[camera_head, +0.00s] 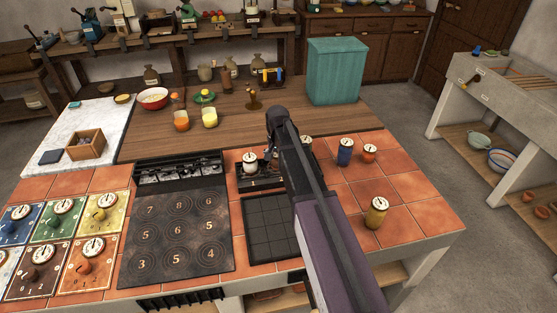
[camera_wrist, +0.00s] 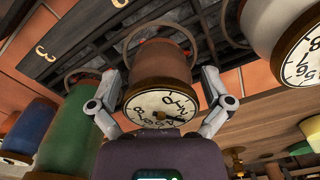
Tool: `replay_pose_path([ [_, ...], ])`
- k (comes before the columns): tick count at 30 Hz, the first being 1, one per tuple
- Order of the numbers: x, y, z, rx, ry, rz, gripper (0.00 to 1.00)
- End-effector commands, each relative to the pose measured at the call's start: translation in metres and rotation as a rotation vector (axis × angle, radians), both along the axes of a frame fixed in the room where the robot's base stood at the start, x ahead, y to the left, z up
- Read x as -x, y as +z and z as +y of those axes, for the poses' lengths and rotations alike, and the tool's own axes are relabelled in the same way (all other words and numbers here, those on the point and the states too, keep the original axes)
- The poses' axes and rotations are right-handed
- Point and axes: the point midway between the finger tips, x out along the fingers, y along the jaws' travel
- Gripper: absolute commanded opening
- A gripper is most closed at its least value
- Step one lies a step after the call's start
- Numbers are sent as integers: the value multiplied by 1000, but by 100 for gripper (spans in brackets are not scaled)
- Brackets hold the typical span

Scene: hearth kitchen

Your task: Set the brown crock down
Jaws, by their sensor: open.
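The brown crock (camera_wrist: 162,68), with a white numbered dial on its lid, is in the middle of the wrist view. It appears to stand on the dark rack (camera_wrist: 85,45), near a thin wire ring. My gripper (camera_wrist: 161,85) is open, with one finger on each side of the crock; I cannot tell whether either finger touches it. My gripper (camera_head: 271,148) is mostly hidden there too.
A white crock (camera_head: 250,160) stands close on one side, a blue one (camera_head: 345,151) on the other. A small red crock (camera_head: 369,153) and an olive one (camera_head: 377,212) stand farther right. A numbered dark plate (camera_head: 178,232) lies left; a teal box (camera_head: 335,70) stands behind.

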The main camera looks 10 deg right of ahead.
Motion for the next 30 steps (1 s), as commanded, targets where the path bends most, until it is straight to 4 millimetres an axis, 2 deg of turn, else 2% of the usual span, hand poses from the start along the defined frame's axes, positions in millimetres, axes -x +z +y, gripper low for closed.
replay_pose_path([
  [14, 0, 7, 0, 0, 0, 0, 100],
  [30, 0, 48, 0, 0, 0, 0, 100],
])
